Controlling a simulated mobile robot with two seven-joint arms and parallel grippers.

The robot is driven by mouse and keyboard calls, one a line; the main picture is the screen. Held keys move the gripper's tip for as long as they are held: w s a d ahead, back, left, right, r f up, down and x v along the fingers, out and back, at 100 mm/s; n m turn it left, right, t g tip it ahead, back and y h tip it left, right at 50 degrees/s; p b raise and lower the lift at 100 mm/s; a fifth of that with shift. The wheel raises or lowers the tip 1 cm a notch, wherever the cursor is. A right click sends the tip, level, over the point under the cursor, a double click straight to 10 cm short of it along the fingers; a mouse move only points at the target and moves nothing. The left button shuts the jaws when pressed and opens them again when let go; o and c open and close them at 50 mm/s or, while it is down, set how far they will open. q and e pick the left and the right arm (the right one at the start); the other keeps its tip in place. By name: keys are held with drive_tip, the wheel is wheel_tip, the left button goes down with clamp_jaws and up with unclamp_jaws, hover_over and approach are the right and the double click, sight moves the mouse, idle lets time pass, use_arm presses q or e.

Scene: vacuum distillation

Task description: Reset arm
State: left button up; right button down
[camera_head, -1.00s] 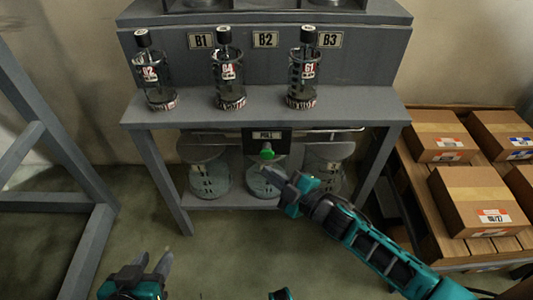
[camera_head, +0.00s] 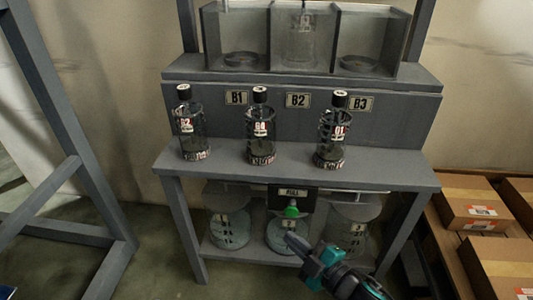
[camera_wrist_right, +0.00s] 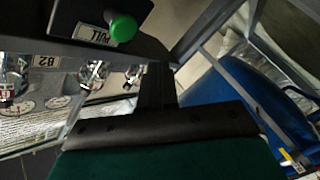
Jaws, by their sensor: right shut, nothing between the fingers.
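My right gripper (camera_head: 293,241) is shut and empty, in front of the grey bench at lower centre in the head view. Its fingertips are just below the green knob (camera_head: 291,212) on the dark PULL box (camera_head: 292,194). In the right wrist view the shut fingers (camera_wrist_right: 156,75) point up the picture, with the green knob (camera_wrist_right: 123,28) up and to their left, apart from them. My left gripper is out of the head view.
Three labelled bottles stand on the bench shelf (camera_head: 390,172): left (camera_head: 192,125), middle (camera_head: 260,127), right (camera_head: 333,132). Glass vessels (camera_head: 230,229) sit beneath. Cardboard boxes (camera_head: 472,205) lie at right; a grey frame (camera_head: 75,140) stands at left.

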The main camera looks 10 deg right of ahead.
drive_tip(key=s+m+g+h, duration=0.4)
drive_tip(key=s+m+h, duration=0.1)
drive_tip(key=s+m, duration=0.75)
use_arm(q)
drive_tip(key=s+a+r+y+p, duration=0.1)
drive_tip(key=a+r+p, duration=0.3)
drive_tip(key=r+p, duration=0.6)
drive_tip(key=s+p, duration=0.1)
drive_tip(key=p, duration=0.6)
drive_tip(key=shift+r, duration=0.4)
use_arm(e)
drive_tip(key=s+d+r+h, duration=0.1)
drive_tip(key=d+r, duration=0.2)
drive_tip(key=r, duration=0.8)
drive_tip(key=shift+d+r+m+h, duration=0.2)
drive_tip(key=shift+d+m+h, duration=0.1)
drive_tip(key=shift+m, duration=0.05)
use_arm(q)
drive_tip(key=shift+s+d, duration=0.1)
